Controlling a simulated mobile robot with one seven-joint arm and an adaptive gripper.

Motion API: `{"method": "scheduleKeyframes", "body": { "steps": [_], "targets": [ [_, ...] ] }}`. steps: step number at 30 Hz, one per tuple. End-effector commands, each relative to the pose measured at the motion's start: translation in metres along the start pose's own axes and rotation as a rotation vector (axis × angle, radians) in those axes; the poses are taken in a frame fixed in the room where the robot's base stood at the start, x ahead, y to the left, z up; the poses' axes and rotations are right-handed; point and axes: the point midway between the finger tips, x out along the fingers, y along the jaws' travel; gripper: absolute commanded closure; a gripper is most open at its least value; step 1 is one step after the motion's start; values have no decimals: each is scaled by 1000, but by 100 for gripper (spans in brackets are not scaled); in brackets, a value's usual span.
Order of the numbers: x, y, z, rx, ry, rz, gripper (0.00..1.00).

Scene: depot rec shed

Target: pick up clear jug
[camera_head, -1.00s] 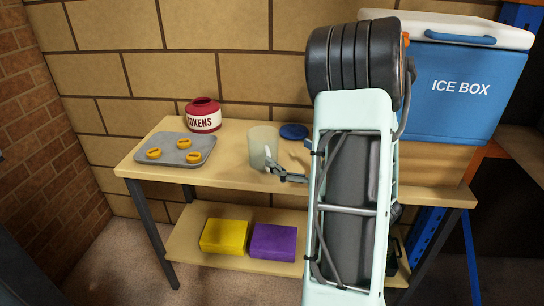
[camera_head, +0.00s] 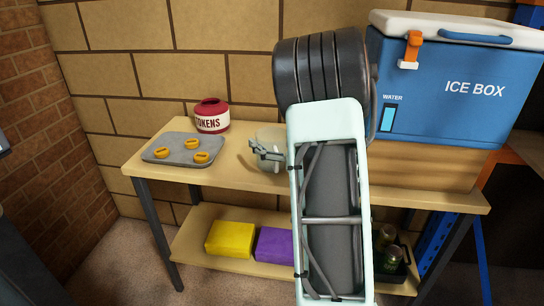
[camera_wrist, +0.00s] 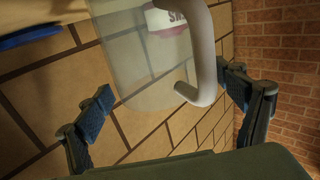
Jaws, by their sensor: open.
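The clear jug (camera_head: 270,134) stands on the wooden bench top, partly hidden by my gripper and arm in the head view. It fills the upper middle of the wrist view, where its see-through body (camera_wrist: 135,65) and pale handle (camera_wrist: 205,50) show. My gripper (camera_head: 258,152) is open at the near side of the jug. Whether either finger touches the jug I cannot tell.
A blue ice box (camera_head: 450,95) stands at right. A yellow block (camera_head: 230,239) and purple block (camera_head: 273,244) lie on the lower shelf. A blue disc (camera_wrist: 30,36) edges the wrist view.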

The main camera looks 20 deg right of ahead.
Motion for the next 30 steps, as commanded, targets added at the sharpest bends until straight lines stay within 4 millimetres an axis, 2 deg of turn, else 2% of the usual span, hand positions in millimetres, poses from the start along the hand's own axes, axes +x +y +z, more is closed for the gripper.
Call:
{"method": "scheduleKeyframes", "body": {
  "steps": [5, 24, 30],
  "targets": [
    [0, 0, 0, 0, 0, 0, 12],
    [0, 0, 0, 0, 0, -1, 82],
    [0, 0, -1, -1, 2, -1, 84]
  ]
}}
